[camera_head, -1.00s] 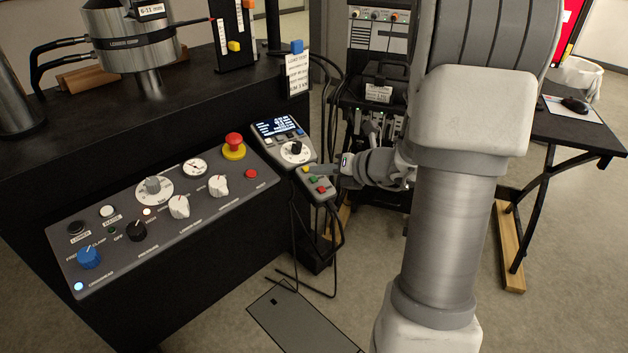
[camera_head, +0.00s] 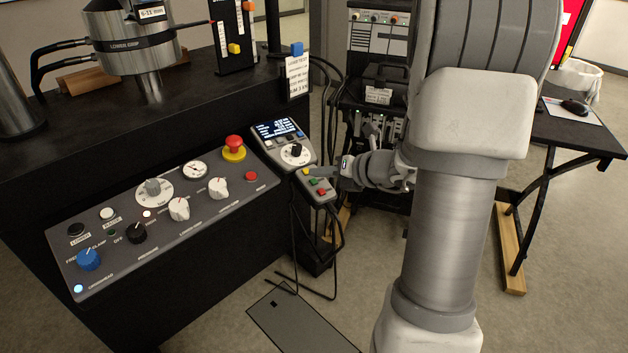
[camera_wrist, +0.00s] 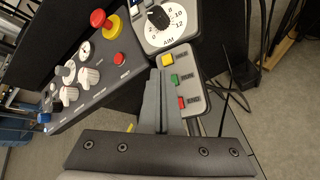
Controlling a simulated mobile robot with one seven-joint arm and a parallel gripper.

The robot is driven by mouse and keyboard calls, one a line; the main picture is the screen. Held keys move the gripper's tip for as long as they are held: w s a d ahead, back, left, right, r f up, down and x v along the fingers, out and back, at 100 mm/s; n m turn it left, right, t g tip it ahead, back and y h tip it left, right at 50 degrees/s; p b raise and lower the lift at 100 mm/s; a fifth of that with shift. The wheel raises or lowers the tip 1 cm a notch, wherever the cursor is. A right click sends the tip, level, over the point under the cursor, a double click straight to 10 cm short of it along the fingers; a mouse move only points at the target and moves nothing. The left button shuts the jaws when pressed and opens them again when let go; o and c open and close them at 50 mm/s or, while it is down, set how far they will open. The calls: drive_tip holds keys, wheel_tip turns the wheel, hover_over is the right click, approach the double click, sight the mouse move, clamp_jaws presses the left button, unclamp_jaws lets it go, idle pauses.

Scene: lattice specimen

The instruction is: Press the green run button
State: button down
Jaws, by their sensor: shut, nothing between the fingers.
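The green RUN button (camera_head: 314,181) sits on a small grey box at the front right of the console, between a yellow button (camera_head: 305,171) and a red button (camera_head: 322,191). In the wrist view the green button (camera_wrist: 174,79) shows just right of my fingers, with the yellow one above and the red END button (camera_wrist: 181,102) below. My gripper (camera_wrist: 155,73) is shut and empty. Its tips lie beside the button column, near the yellow and green buttons. In the head view my gripper (camera_head: 313,171) reaches in from the right. I cannot tell whether it touches the box.
The control panel (camera_head: 110,279) with knobs and a red emergency stop (camera_head: 234,143) lies to the left. A display unit with a dial (camera_head: 295,153) adjoins the button box. Black cables hang below. A side table (camera_head: 580,132) stands at right.

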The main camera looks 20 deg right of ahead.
idle(0.8)
drive_tip(key=shift+w+f, duration=0.15)
drive_tip(key=shift+f, duration=0.3)
drive_tip(key=shift+a+f+b, duration=0.1)
drive_tip(key=shift+f+b, duration=0.25)
drive_tip(key=shift+b, duration=0.15)
idle(0.6)
drive_tip(key=shift+r+p, duration=0.75)
drive_tip(key=shift+p, duration=0.05)
drive_tip(key=r+p, duration=0.1)
drive_tip(key=s+r+p, duration=0.1)
drive_tip(key=r+p, duration=0.3)
drive_tip(key=shift+s+d, duration=0.25)
drive_tip(key=shift+d, duration=0.05)
